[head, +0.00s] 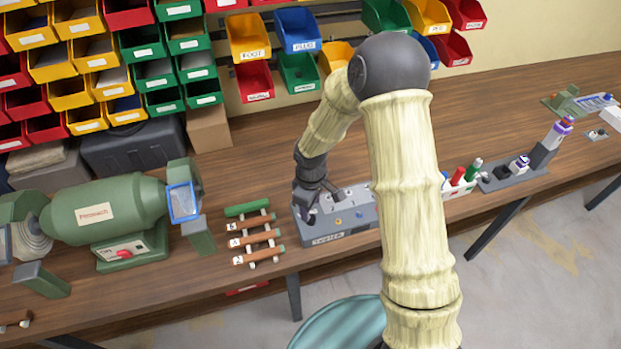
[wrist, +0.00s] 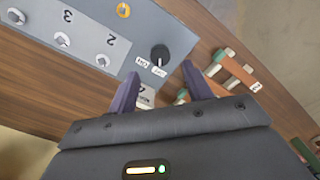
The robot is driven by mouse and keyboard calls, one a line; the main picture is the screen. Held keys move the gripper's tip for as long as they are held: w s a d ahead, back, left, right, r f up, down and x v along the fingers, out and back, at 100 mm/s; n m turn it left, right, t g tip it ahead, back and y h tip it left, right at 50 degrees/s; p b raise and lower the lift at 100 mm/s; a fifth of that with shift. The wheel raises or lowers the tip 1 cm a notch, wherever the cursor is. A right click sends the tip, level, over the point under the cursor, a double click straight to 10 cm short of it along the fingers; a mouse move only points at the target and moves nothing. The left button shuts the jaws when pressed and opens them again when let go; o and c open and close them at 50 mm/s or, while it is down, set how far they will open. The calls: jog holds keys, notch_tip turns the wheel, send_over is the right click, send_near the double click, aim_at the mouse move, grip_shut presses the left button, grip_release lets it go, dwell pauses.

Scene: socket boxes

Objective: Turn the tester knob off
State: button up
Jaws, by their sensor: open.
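The grey tester box (head: 365,216) lies on the wooden bench in the head view, with its label on the front edge. In the wrist view its panel (wrist: 128,62) carries a round black knob (wrist: 160,53) near a corner, with two small white labels beside it. The lettering is too small to read surely, and I cannot tell the knob's setting. My gripper (head: 308,210) is over the left end of the tester. In the wrist view my gripper (wrist: 163,82) is open, with its two purple fingers apart. The knob shows just beyond the gap between the fingertips, with nothing held.
The panel has numbered silver posts (wrist: 62,39) and an orange ring (wrist: 123,10). A rack of small rods (head: 255,238) stands left of the tester, and a green grinder (head: 108,210) farther left.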

aim_at(311, 218)
notch_tip(311, 218, up, 12)
jog(key=shift+r+b, duration=0.2)
jog(key=shift+b, duration=0.15)
dwell(0.4)
jog(key=s+d+r+m+t, duration=0.2)
jog(key=s+d+r+m, duration=0.1)
jog(key=s+d+m, duration=0.9)
jog(key=shift+s+d+t, duration=0.3)
jog(key=shift+s+d, duration=0.2)
jog(key=shift+d, duration=0.35)
